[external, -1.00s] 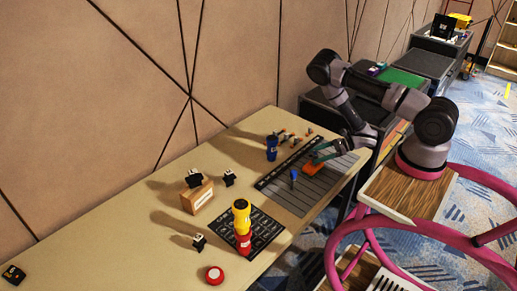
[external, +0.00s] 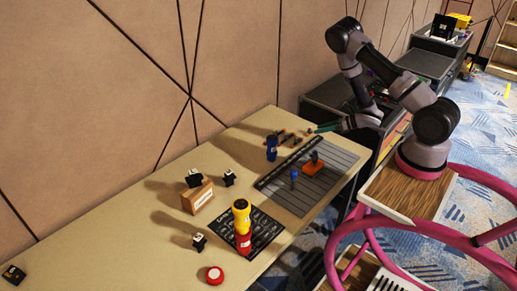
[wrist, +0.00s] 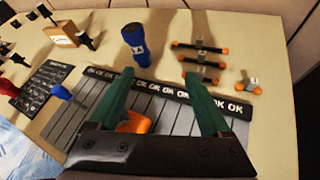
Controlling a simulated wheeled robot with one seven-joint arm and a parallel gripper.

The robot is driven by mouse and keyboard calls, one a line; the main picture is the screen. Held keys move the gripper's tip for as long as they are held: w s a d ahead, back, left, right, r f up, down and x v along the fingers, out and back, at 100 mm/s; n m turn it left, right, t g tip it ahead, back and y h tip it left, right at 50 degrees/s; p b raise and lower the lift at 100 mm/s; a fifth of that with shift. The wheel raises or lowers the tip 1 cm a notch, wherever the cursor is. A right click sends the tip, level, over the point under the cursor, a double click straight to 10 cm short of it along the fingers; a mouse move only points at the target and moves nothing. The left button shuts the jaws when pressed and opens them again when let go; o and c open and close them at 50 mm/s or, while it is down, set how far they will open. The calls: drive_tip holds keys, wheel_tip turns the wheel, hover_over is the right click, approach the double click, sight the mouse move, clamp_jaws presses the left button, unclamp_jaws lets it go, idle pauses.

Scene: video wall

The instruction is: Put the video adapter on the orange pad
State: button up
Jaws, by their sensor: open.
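The orange pad (external: 311,171) lies on the grey slatted mat near the table's right end. A small dark upright object (external: 315,158) stands on the pad; it may be the video adapter, but it is too small to be sure. In the wrist view the pad (wrist: 134,124) is partly hidden by my left finger and wrist bracket, and the object on it cannot be made out. My gripper (external: 322,128) has green fingers, open and empty, raised behind the pad. In the wrist view the gripper (wrist: 162,82) shows a wide gap between its fingertips.
A blue torch (external: 271,148) and several orange-ended bars (wrist: 203,66) stand behind the slatted mat. A cardboard box (external: 197,196), small black blocks and a yellow-red torch (external: 242,225) are farther left.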

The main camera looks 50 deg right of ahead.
drive_tip(key=w+d+r+m+t+h, duration=0.1)
drive_tip(key=w+d+r+m+h, duration=0.2)
drive_tip(key=r+m, duration=0.35)
drive_tip(key=w+d+r+m+h, duration=0.2)
drive_tip(key=w+r+m, duration=0.3)
drive_tip(key=r+m, duration=0.15)
wheel_tip(320, 180, up, 13)
drive_tip(key=s+m+g+h, duration=0.2)
drive_tip(key=m+h, duration=0.1)
drive_tip(key=m, duration=0.8)
drive_tip(key=s+a+r+m+g+y, duration=0.1)
drive_tip(key=s+a+r+m, duration=0.3)
drive_tip(key=s, duration=0.4)
drive_tip(key=s+a+r+m+g+y, duration=0.1)
drive_tip(key=s+a+r+m, duration=0.4)
drive_tip(key=s+m, duration=0.3)
drive_tip(key=s+a+r+m+g+y, duration=0.1)
drive_tip(key=s+a+r+m+y, duration=0.1)
drive_tip(key=s+a+r+m, duration=0.3)
drive_tip(key=s+m, duration=0.1)
drive_tip(key=s, duration=0.3)
drive_tip(key=shift+s+a+r+g, duration=0.15)
drive_tip(key=shift+s+r+g, duration=0.15)
drive_tip(key=shift+s+r, duration=0.1)
